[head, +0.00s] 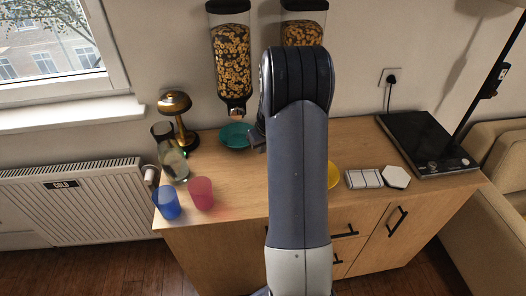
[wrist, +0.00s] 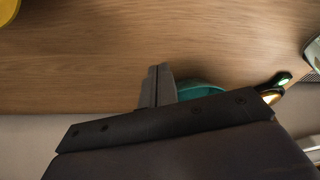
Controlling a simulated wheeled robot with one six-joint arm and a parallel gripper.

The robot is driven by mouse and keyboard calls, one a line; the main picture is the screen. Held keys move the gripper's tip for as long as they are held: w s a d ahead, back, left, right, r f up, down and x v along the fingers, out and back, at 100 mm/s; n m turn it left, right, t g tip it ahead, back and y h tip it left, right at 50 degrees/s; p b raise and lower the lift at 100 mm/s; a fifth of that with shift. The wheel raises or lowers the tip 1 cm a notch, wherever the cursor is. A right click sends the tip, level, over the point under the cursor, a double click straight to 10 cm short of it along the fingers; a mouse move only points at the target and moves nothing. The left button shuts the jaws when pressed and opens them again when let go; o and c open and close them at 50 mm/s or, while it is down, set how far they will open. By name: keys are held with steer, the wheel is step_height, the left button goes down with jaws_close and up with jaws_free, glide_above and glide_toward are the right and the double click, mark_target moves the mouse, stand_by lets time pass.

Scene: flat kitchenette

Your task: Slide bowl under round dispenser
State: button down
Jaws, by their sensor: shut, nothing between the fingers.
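A teal bowl (head: 236,135) sits on the wooden counter below the left cereal dispenser (head: 231,60), near the wall. It also shows in the wrist view (wrist: 203,89), partly hidden behind my gripper. A second dispenser (head: 303,25) hangs to the right, its lower part hidden by my arm; I cannot tell which one counts as round. My gripper (head: 257,137) is shut and empty at the right side of the bowl. In the wrist view the closed fingers (wrist: 157,85) are right beside the bowl; whether they touch it I cannot tell.
A yellow item (head: 334,176) is partly behind my arm. White coasters (head: 395,177) and a black hob (head: 425,143) are at the right.

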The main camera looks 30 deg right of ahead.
steer(key=v, duration=0.7)
steer(key=shift+w+a+r+b, duration=0.2)
steer(key=shift+r+b, duration=0.25)
